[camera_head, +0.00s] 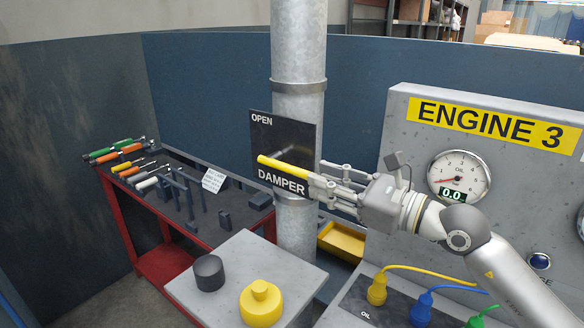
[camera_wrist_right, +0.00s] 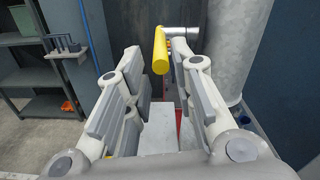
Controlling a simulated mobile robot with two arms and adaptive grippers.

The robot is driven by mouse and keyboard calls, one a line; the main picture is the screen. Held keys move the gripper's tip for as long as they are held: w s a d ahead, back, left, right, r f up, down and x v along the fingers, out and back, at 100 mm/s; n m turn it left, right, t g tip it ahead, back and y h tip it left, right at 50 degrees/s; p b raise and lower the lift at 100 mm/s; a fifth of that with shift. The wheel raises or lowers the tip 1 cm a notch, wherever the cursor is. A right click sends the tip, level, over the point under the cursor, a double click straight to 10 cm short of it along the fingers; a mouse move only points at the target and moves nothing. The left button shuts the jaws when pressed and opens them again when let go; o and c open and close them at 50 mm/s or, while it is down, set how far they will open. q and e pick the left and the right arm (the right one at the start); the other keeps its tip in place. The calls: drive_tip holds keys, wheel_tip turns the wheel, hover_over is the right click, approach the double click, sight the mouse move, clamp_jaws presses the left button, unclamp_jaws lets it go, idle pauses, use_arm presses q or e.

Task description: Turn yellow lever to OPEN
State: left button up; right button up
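The yellow lever (camera_head: 284,164) lies across a black plate (camera_head: 285,135) on the vertical pipe, tilted slightly down to the right. The plate reads OPEN at its top left and DAMPER below. My right gripper (camera_head: 318,178) is at the lever's right part in the head view, its fingers overlapping the plate's right edge. In the wrist view, the right gripper (camera_wrist_right: 158,62) has its fingers spread. The lever (camera_wrist_right: 160,50) shows between the fingertips, with a visible gap to the left finger; contact with the right finger is unclear. My left gripper is out of view.
The grey pipe (camera_head: 298,60) stands behind the plate. The ENGINE 3 panel (camera_head: 400,150) with an oil gauge (camera_head: 458,176) is close on the right. A pedestal with black (camera_head: 208,272) and yellow (camera_head: 261,303) knobs stands below. A red-framed tool table (camera_head: 125,215) is at left.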

drive_tip(key=p, duration=0.3)
approach(271, 163)
drive_tip(key=x, duration=0.4)
drive_tip(key=shift+w+a+f, duration=0.1)
drive_tip(key=shift+w, duration=0.4)
drive_tip(key=shift+w+a+f, duration=0.1)
drive_tip(key=shift+w+a, duration=0.15)
drive_tip(key=shift+a, duration=0.1)
clamp_jaws()
